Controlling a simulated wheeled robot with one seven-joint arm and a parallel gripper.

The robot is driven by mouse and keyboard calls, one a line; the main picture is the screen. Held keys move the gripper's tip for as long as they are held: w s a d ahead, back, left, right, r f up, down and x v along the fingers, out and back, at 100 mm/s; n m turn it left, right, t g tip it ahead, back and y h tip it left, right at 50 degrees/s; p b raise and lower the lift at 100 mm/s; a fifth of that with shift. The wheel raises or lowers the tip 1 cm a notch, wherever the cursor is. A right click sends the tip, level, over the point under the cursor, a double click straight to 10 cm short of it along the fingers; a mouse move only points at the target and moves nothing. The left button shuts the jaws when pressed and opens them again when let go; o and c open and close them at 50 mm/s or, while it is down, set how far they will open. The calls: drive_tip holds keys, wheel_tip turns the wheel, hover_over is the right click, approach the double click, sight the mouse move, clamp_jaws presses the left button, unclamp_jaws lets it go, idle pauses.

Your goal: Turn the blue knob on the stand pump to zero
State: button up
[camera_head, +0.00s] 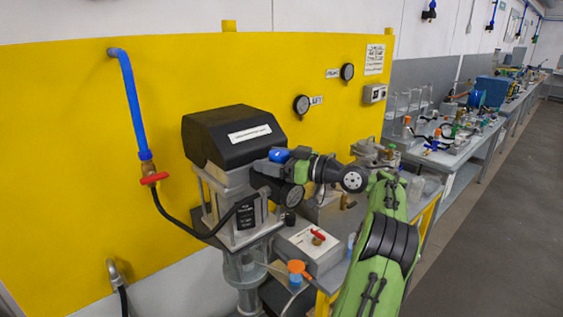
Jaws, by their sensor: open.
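The stand pump has a black hood (235,137) with a white label and a grey metal body. A blue rounded piece (278,155), which looks like the knob, shows at the right side of the hood. My gripper (268,170) is at the end of the green and black arm reaching in from the right. It is open, close beside the blue piece and in front of the pump. I cannot tell whether its fingers are around the knob or touching it. The knob's mark and scale are not readable.
A yellow panel (60,150) stands behind, with a blue pipe (131,105) and red valve handle (154,178). A grey box (310,248) with a red switch is lower right. Benches (470,150) line the right; the floor (500,250) is clear.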

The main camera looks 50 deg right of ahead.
drive_tip(key=s+d+p, duration=0.1)
drive_tip(key=s+d, duration=0.2)
drive_tip(key=s, duration=1.2)
drive_tip(key=shift+s, duration=0.15)
